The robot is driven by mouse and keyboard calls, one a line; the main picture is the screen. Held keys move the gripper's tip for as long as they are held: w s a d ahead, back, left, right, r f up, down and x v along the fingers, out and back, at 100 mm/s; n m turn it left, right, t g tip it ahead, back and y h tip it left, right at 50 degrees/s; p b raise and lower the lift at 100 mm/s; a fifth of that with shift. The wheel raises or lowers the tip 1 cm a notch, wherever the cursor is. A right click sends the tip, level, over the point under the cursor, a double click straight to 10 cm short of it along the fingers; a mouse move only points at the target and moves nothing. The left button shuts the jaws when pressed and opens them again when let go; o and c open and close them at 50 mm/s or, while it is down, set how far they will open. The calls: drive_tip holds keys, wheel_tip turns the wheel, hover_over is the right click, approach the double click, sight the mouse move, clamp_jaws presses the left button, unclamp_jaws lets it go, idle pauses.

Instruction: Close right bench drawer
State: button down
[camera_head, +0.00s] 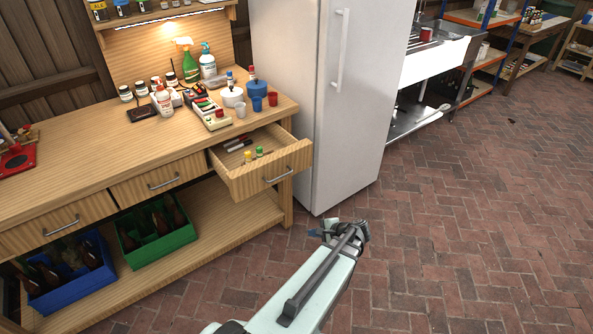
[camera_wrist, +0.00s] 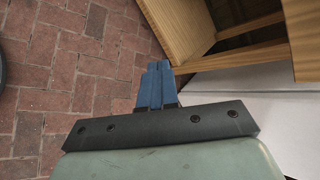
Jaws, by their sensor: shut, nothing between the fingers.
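The right bench drawer (camera_head: 262,181) stands pulled out from the wooden bench in the head view. Inside lie a few pens and small bottles with yellow and green caps. My gripper (camera_head: 314,233) is low, in front of and to the right of the drawer, apart from it. In the wrist view, my blue fingers (camera_wrist: 157,68) are shut together with nothing between them. Wooden bench parts (camera_wrist: 195,30) show just beyond the fingertips; I cannot tell which of them belong to the drawer.
A white fridge (camera_head: 330,100) stands right of the bench. The bench top (camera_head: 110,150) carries bottles, jars and cups. A green crate (camera_head: 160,245) and a blue crate (camera_head: 75,290) with bottles stand on the lower shelf. The brick floor (camera_head: 450,220) is clear at the right.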

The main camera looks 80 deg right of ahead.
sight(292, 165)
drive_tip(key=d+r+m+t+h, duration=0.4)
drive_tip(key=d+r+m+h, duration=0.45)
drive_tip(key=r+m, duration=0.55)
drive_tip(key=shift+m+y, duration=0.25)
drive_tip(key=shift+m, duration=0.35)
drive_tip(key=x, duration=0.4)
drive_tip(key=f+x, duration=0.1)
drive_tip(key=x, duration=0.4)
drive_tip(key=f+x, duration=0.1)
drive_tip(key=x, duration=0.4)
drive_tip(key=shift+s+d, duration=0.25)
drive_tip(key=shift+d, duration=0.05)
